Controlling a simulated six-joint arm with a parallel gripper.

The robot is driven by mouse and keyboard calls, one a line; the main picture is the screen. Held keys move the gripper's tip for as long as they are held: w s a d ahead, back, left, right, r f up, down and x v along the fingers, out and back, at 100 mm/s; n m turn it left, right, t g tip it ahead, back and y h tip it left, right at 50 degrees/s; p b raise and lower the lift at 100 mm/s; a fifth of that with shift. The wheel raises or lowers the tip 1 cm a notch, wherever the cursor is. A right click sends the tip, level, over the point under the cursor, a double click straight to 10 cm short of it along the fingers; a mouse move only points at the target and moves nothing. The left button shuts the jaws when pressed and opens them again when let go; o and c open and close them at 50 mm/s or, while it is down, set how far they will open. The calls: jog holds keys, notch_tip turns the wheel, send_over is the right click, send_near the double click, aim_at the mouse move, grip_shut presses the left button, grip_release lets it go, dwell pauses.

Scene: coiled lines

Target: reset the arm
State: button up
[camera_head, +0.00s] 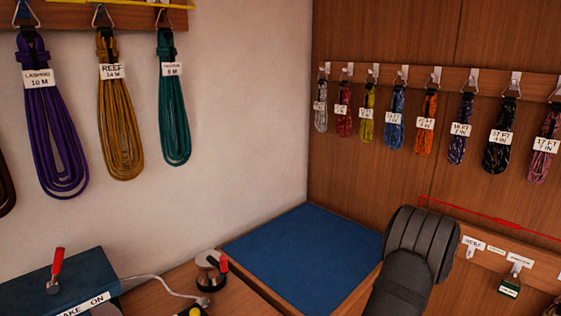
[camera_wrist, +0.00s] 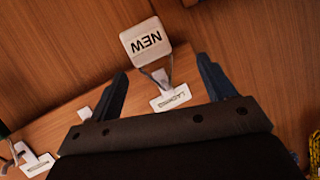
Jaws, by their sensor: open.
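My arm (camera_head: 408,262) shows at the lower right of the head view, in front of the wooden wall. Its gripper end is hidden there. In the wrist view my gripper (camera_wrist: 162,86) is open, with its two dark blue fingers apart and nothing clamped between them. A pale tag marked NEW (camera_wrist: 146,42) appears upside down just beyond the fingertips. A thin wire loop (camera_wrist: 160,72) runs from it beside a white label plate (camera_wrist: 171,97) on the wood rail. I cannot tell the depth between the fingers and the wire.
Several small coiled lines hang from a rail (camera_head: 445,78) on the wooden wall. Larger purple (camera_head: 55,135), gold (camera_head: 118,125) and teal (camera_head: 173,115) coils hang at left. A blue mat (camera_head: 305,255) lies bare in the corner. A lever box (camera_head: 60,285) stands lower left.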

jog(key=shift+x, duration=3.05)
jog(key=o, duration=0.3)
jog(key=shift+o, duration=1.1)
jog(key=shift+s+r, duration=0.1)
jog(key=shift+s, duration=0.15)
jog(key=s+r+m+g+h, duration=0.1)
jog(key=s+r+h, duration=0.1)
jog(key=s+r, duration=0.5)
jog(key=s+r+g+h, duration=0.1)
jog(key=s+r, duration=0.1)
jog(key=s, duration=0.9)
jog(key=s+r+m+g+h, duration=0.1)
jog(key=s+r+h, duration=0.1)
jog(key=s+r, duration=0.5)
jog(key=w+d+f, duration=0.3)
jog(key=d+f, duration=0.2)
jog(key=d, duration=0.2)
jog(key=shift+w, duration=0.4)
